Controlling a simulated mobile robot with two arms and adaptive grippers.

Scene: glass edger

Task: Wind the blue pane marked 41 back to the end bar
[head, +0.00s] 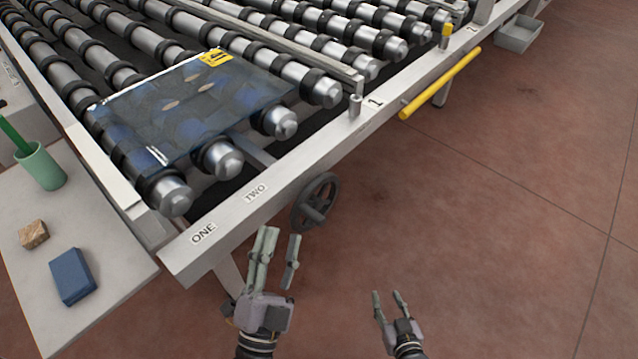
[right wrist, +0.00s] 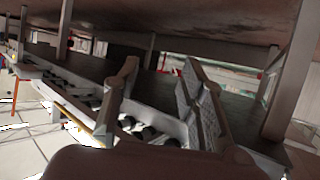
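The translucent blue pane (head: 225,100) lies tilted in the picture on the near rollers, with a yellow label (head: 215,57) reading 41 at its far corner. A dark handwheel (head: 314,202) sits on the front rail near the mark TWO. A pale bar (head: 100,157) runs along the left end of the roller bed; I cannot tell for sure that it is the end bar. My left gripper (head: 275,252) is open and empty, below and left of the handwheel, apart from it. My right gripper (head: 389,300) is open and empty over the floor, lower right of the handwheel.
The front rail (head: 290,165) carries the marks ONE, TWO and 1. A yellow handle (head: 440,83) sticks out of the rail. A side table (head: 105,270) at left holds a green cup (head: 41,168), a blue block (head: 72,277) and a brown block (head: 33,234). The floor at right is clear.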

